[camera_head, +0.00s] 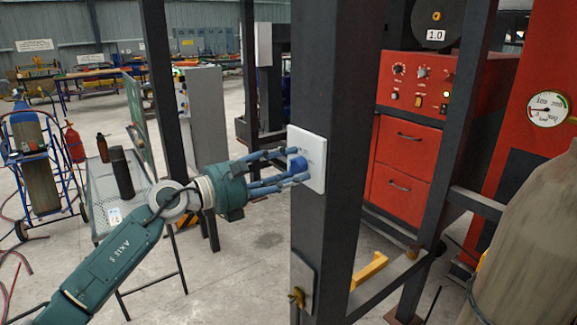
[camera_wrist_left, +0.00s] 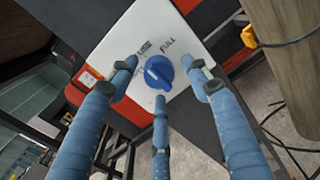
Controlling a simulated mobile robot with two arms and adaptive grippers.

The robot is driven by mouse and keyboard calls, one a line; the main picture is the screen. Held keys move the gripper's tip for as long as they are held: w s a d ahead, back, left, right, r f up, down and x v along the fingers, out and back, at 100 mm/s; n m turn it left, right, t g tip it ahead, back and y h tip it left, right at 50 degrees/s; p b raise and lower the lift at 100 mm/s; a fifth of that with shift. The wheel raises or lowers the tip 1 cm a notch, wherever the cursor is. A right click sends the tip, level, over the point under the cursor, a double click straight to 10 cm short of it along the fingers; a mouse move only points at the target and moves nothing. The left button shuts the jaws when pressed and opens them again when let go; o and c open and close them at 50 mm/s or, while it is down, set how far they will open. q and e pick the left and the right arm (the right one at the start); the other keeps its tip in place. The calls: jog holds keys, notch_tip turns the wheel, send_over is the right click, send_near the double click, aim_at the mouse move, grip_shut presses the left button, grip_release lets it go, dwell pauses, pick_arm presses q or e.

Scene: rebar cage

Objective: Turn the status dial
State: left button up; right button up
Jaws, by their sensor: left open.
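The status dial (camera_wrist_left: 158,72) is a round blue knob with a white pointer mark, on a white plate (camera_wrist_left: 140,32) with black lettering; "FULL" is readable. In the head view the white plate (camera_head: 318,160) is fixed to a dark upright post, and the blue dial (camera_head: 298,164) shows partly behind my fingers. My left gripper (camera_head: 292,168) comes in from the left, its blue fingers spread around the dial. In the left wrist view the left gripper (camera_wrist_left: 160,85) is open, with fingers on both sides of the dial and one below it. Whether any finger touches it is unclear. My right gripper is out of view.
The dark post (camera_head: 335,70) stands in front of a red cabinet (camera_head: 408,150). A tan cylinder (camera_head: 530,240) is at the right. A metal table (camera_head: 110,185) with a black bottle (camera_head: 121,172) stands behind my left arm. A latch plate (camera_head: 302,285) is lower on the post.

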pick_arm(q)
jog(key=c, duration=1.1)
jog(key=shift+s, duration=0.1)
jog(key=shift+c, duration=0.3)
jog(key=shift+f, duration=0.1)
